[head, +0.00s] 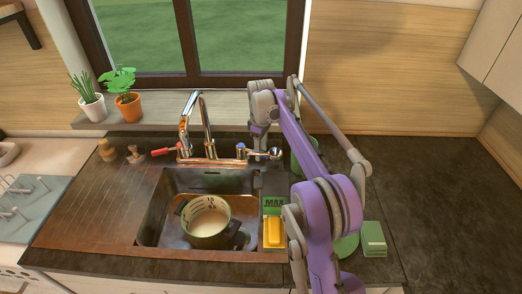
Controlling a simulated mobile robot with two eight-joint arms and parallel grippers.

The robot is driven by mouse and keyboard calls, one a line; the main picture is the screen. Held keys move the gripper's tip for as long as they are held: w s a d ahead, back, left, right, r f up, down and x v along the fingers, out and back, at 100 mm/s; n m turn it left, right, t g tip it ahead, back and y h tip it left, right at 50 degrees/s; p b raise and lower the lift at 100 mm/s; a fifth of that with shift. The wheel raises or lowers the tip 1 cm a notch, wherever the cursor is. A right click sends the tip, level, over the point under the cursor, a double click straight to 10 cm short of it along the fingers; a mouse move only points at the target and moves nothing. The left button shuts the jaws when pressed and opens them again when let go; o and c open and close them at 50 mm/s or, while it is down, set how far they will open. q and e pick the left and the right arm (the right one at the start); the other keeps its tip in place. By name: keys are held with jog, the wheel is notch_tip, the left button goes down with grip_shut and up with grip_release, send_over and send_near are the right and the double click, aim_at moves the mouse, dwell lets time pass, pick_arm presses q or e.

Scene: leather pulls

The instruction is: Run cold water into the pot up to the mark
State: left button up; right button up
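A dark green pot (213,238) with a pale inside and dark marks on its inner wall stands upright in the sink (160,215). The water level in it is hard to make out. The metal tap (207,130) rises behind the sink, and I see no clear stream from it. A red handle (163,151) is at its left and a blue-marked cold handle (241,150) at its right. My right gripper (259,146) points down beside the cold handle. Its fingers are too small to read, and I cannot tell whether they touch the handle. My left gripper is out of view.
A green box (374,239) stands further right. Two potted plants (126,100) are on the sill. The ribbed drainboard (100,205) and the far right counter (440,200) are clear.

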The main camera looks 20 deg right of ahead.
grip_shut()
dwell(0.3)
dwell(1.2)
